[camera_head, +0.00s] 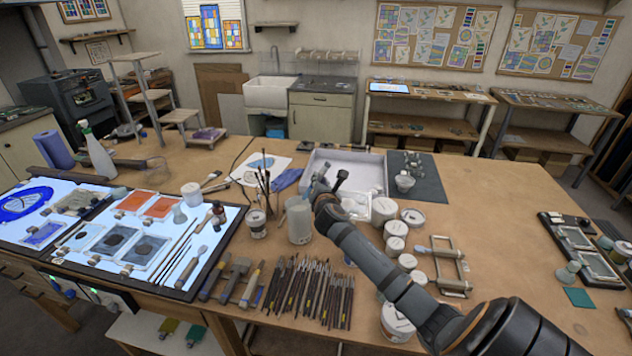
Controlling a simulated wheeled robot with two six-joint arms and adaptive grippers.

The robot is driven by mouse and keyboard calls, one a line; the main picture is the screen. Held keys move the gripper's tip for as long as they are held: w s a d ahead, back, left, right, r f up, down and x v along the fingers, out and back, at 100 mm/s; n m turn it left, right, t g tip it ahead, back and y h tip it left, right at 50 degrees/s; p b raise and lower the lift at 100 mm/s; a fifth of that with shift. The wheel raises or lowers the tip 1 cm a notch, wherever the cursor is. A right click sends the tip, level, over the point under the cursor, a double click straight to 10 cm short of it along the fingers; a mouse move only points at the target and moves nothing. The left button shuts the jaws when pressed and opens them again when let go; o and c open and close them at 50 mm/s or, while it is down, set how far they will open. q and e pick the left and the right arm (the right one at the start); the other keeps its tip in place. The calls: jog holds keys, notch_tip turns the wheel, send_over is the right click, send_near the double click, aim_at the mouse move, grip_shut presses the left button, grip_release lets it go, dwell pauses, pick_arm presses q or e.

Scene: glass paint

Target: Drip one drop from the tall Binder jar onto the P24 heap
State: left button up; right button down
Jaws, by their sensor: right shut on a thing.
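My right arm comes in from the lower right, and its gripper (322,188) is over the front edge of the white tray. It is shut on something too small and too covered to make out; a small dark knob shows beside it. A tall whitish jar (299,222) stands upright just left of the arm; its label cannot be read, so I cannot tell if it is the Binder jar. Small dark heaps lie on glass plates on the light panel, among them a middle one (114,240) and a right one (147,246); no P24 mark is readable. My left gripper is not in view.
A white tray (370,165) lies behind the gripper. White lidded jars (396,228) crowd right of the arm. Brushes (310,290) lie in front, and a brush cup (257,222) stands left of the tall jar. The table's right-middle (490,205) is clear.

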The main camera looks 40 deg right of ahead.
aim_at(321, 170)
jog(key=shift+s+d+r, duration=0.1)
jog(key=shift+d+r, duration=0.1)
jog(key=shift+r, duration=0.1)
notch_tip(321, 170, up, 3)
jog(key=shift+r+p, duration=0.2)
jog(key=shift+p, duration=1.05)
jog(key=shift+r, duration=0.6)
jog(key=shift+f, duration=0.1)
